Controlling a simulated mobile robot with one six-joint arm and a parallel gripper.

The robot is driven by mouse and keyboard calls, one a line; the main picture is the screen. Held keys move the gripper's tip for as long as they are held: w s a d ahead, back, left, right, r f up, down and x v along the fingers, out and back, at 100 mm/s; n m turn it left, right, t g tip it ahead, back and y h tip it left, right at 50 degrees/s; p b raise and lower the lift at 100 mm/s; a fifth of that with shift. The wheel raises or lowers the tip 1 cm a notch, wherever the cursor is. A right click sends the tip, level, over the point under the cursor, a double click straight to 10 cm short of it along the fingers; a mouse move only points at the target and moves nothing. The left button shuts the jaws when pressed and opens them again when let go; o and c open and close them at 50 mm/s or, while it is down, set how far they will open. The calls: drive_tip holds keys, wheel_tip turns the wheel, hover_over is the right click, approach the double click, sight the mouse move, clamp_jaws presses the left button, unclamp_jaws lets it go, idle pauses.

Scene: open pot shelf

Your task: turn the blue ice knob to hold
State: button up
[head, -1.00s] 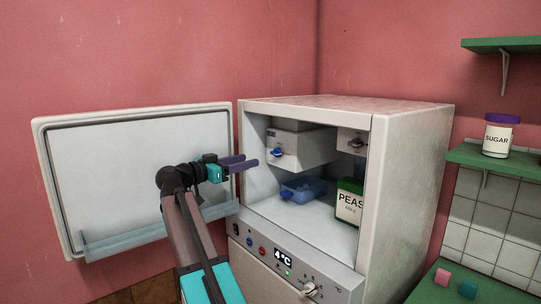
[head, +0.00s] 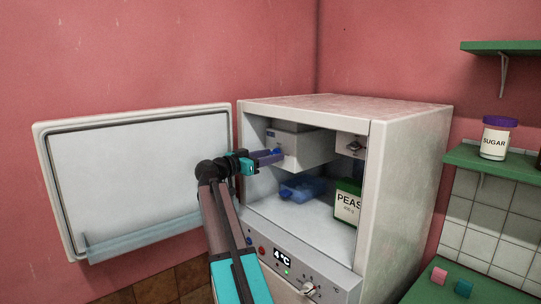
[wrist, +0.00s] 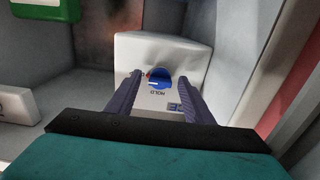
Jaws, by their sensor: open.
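The blue ice knob (wrist: 158,79) sits on the front of the white ice box (wrist: 180,50) inside the open fridge. In the wrist view a pale mark shows on the knob, a small red mark shows beside it, and the word HOLD is printed near it. The exact pointer direction is too small to tell. My gripper (wrist: 158,80) is open, one purple finger on each side of the knob; I cannot tell whether they touch it. In the head view my gripper (head: 272,157) is at the ice box (head: 305,149) and covers part of the knob (head: 278,150).
The fridge door (head: 140,175) stands open at the left. A blue tray (head: 303,188) lies below the ice box, with a peas box (head: 347,203) to its right. The fridge's right wall (head: 410,190) bounds the space. Another small dial (head: 355,146) is at upper right.

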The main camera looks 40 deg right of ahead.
drive_tip(key=c, duration=1)
drive_tip(key=shift+d+f, duration=0.1)
drive_tip(key=shift+d, duration=0.05)
drive_tip(key=shift+c, duration=0.2)
